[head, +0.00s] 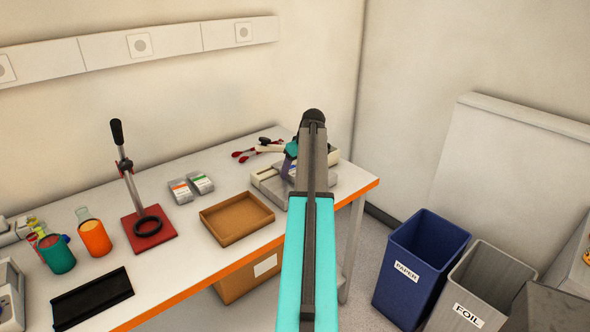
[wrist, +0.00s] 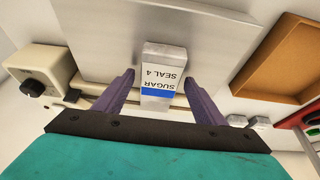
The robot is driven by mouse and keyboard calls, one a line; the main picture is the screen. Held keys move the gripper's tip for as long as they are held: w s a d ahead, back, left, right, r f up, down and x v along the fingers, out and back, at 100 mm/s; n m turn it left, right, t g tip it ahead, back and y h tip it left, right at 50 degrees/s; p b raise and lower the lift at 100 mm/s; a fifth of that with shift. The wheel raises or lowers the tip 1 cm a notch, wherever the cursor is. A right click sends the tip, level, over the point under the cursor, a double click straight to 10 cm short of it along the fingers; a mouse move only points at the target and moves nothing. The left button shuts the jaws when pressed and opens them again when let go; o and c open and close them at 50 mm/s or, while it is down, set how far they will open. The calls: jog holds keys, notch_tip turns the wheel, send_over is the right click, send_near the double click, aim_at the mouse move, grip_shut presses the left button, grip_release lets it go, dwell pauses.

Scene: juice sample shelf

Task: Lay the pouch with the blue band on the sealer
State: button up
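The pouch with the blue band (wrist: 162,72), labelled "SUGAR SEAL 4", shows in the wrist view between my gripper's purple fingers (wrist: 160,76). The fingers are apart, with a visible gap on the pouch's left side and a narrower one on its right. The pouch appears to lie on the sealer's pale plate (wrist: 100,40), its banded end across the bar. The sealer (head: 267,181) stands at the right end of the bench in the head view, partly behind my arm. A purple finger (head: 291,149) shows there; the pouch is hidden.
A brown tray (head: 237,238) is left of the sealer. Two other pouches, orange-banded (head: 180,191) and green-banded (head: 201,184), lie behind it. Red-handled tools (head: 245,154) lie behind the sealer. A red-based press (head: 150,243) and beakers stand further left. Bins (head: 420,265) stand right of the bench.

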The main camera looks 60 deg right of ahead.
jog(key=shift+o, duration=0.3)
jog(key=shift+r, duration=0.1)
jog(key=b+v, duration=0.3)
jog(key=v, duration=1)
jog(key=shift+r, duration=0.3)
jog(key=shift+a, duration=0.1)
jog(key=shift+s, duration=0.15)
